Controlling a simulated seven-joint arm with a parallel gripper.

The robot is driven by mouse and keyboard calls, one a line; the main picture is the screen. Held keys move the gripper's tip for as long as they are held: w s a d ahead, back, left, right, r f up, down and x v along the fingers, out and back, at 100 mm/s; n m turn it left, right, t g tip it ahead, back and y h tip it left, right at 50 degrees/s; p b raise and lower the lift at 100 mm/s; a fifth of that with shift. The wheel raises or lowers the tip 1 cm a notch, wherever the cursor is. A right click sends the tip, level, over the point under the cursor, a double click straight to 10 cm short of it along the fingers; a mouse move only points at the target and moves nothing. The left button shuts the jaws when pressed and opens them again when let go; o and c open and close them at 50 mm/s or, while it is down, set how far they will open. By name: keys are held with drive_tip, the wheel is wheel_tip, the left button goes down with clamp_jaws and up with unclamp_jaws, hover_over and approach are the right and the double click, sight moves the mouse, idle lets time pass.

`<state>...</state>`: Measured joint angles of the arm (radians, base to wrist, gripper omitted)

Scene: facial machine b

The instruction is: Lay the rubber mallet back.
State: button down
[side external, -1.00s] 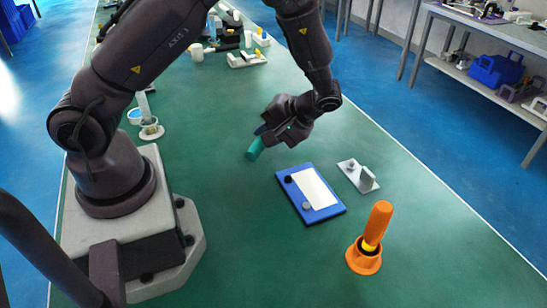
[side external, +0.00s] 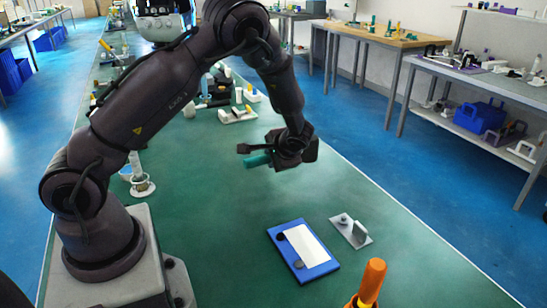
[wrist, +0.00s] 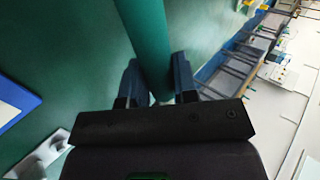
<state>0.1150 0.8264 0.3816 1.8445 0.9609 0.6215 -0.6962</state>
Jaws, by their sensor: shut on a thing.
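My gripper (side external: 284,156) is shut on a teal cylinder (side external: 257,160), which I take to be the rubber mallet. It is held above the green table, lying nearly level and pointing left in the side view. In the wrist view the cylinder (wrist: 147,35) passes between the two fingers of my gripper (wrist: 155,85) and runs out of the top of the picture. No mallet head can be made out.
A blue board (side external: 316,262) with a white panel and dark knobs lies on the table (side external: 220,220). A grey plate with an upright piece (side external: 351,231) is beside it. An orange handle (side external: 371,280) stands nearer. Several small items are farther back; the table left of the board is clear.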

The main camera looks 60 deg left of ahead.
drive_tip(key=shift+f, duration=4.55)
drive_tip(key=shift+f, duration=0.4)
drive_tip(key=c, duration=0.8)
unclamp_jaws()
drive_tip(key=shift+f, duration=0.1)
drive_tip(key=v, duration=1.3)
